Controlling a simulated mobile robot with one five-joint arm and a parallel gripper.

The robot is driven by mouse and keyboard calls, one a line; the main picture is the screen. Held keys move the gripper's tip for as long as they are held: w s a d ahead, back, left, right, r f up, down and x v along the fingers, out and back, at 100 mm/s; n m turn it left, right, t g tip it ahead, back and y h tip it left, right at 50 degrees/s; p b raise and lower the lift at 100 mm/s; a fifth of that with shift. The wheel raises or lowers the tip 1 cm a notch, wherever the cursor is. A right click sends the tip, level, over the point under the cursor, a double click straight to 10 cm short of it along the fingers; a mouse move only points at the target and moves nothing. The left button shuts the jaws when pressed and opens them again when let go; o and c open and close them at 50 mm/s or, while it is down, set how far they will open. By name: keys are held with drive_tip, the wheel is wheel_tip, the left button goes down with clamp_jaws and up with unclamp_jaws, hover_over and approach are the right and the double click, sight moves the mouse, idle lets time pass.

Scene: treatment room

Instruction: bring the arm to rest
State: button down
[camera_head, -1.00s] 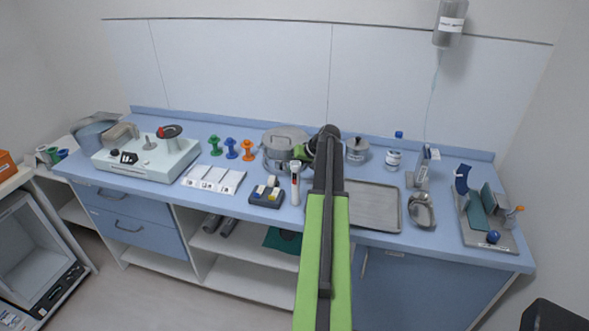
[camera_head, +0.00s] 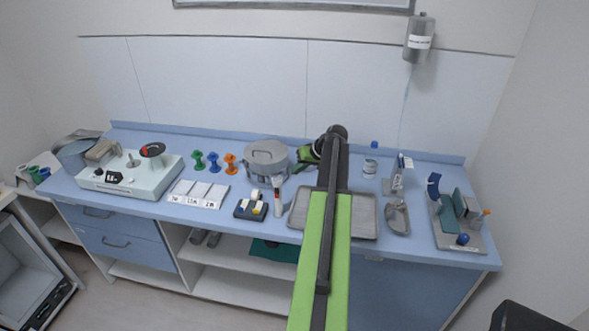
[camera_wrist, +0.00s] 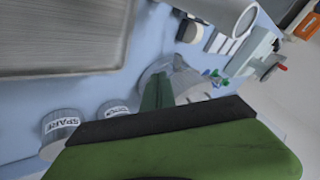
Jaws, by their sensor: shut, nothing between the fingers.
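My arm reaches forward over the blue counter (camera_head: 285,221) in the head view. My gripper (camera_head: 309,153) is at its far end, bent to the left, close beside the lidded metal pot (camera_head: 266,163). It looks empty. The head view shows it too small to make out the fingers. In the wrist view my gripper's dark green fingers (camera_wrist: 157,92) are together with nothing between them. They point towards the counter items. Whether they touch anything cannot be told.
A metal tray (camera_head: 362,216) lies under my arm, partly hidden. A tube with a red band (camera_head: 277,197) and a dark block (camera_head: 251,210) stand left of it. A kidney dish (camera_head: 397,219) is to the right. A jar labelled SPARE (camera_wrist: 60,127) is near my gripper.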

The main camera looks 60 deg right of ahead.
idle(0.3)
drive_tip(key=w+a+n+y, duration=0.2)
drive_tip(key=w+a+n, duration=0.1)
drive_tip(key=w+a, duration=0.95)
drive_tip(key=w+a+n+g, duration=0.1)
drive_tip(key=w+a, duration=0.2)
drive_tip(key=a, duration=0.4)
drive_tip(key=w+a+f+n, duration=0.1)
drive_tip(key=w+a, duration=0.2)
drive_tip(key=a, duration=0.3)
drive_tip(key=w+a+n+g, duration=0.1)
drive_tip(key=w+a, duration=0.2)
drive_tip(key=a, duration=0.4)
drive_tip(key=s+a+f+n+g, duration=0.2)
drive_tip(key=a, duration=1.2)
drive_tip(key=s+a+f+n+g, duration=0.1)
drive_tip(key=s+a+n, duration=0.1)
drive_tip(key=a, duration=1.1)
drive_tip(key=s+a+f+g+h, duration=0.1)
drive_tip(key=s+a+g, duration=0.1)
drive_tip(key=s+a, duration=0.4)
drive_tip(key=s+d, duration=0.1)
drive_tip(key=s+d+m+h, duration=0.1)
drive_tip(key=s, duration=0.1)
drive_tip(key=s+d+m+h, duration=0.1)
drive_tip(key=shift+s+f+b, duration=0.2)
drive_tip(key=shift+f+b, duration=0.05)
drive_tip(key=shift+b, duration=0.1)
drive_tip(key=shift+d, duration=0.15)
